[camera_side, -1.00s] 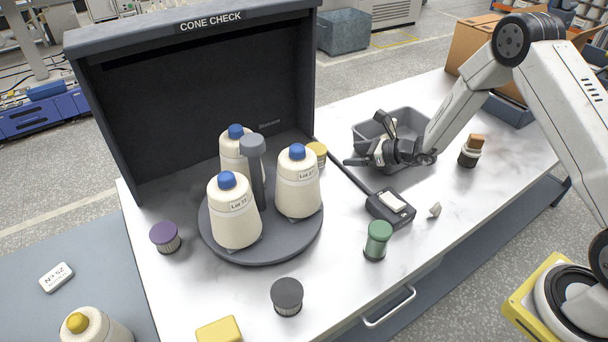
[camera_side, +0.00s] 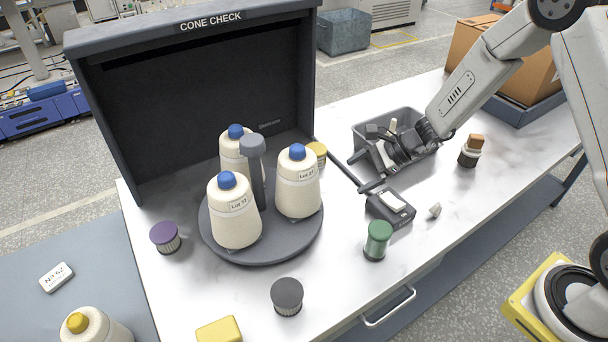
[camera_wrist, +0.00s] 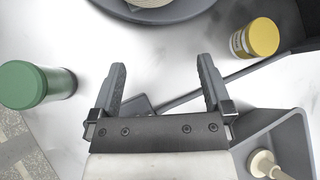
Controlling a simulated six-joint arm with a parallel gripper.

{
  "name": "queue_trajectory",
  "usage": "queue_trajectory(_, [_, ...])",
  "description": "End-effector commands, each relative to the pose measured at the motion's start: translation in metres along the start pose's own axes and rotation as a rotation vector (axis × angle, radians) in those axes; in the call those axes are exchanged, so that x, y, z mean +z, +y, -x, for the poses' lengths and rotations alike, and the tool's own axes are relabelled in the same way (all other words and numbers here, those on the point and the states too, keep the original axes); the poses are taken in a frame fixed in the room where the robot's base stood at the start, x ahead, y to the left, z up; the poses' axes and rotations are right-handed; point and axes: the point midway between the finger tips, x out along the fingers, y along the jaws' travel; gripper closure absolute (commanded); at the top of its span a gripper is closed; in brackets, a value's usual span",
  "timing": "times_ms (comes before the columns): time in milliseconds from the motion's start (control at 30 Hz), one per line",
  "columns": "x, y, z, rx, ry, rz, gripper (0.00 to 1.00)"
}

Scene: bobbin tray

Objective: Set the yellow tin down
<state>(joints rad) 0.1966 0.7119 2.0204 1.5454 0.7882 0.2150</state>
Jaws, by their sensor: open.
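The yellow tin (camera_side: 318,150) stands on the white table beside the dark cabinet's right edge, partly hidden behind a cone in the side view. In the wrist view, the yellow tin (camera_wrist: 262,37) shows its round lid and pale label, ahead and right of my fingers. My gripper (camera_side: 366,173) is open and empty, above the table between the grey bin and the small scale. In the wrist view, my gripper (camera_wrist: 162,68) has its two fingers spread apart with nothing between them. The tin is apart from the fingers.
A grey bin (camera_side: 357,133) is beside my gripper. The small black scale (camera_side: 390,209) and green spool (camera_side: 377,240) are nearer the front. A turntable (camera_side: 262,247) carries three blue-capped cones. A dark strip (camera_wrist: 215,85) runs across the table near the tin.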

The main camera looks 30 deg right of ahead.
Motion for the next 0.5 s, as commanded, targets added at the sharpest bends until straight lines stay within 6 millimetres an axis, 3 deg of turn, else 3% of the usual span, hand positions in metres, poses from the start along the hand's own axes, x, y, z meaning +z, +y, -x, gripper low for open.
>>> queue_trajectory(200, [0.014,0.042,0.023,0.175,0.109,0.306,0.0])
queue_trajectory(500, [0.018,0.087,0.062,0.388,0.248,0.75,0.0])
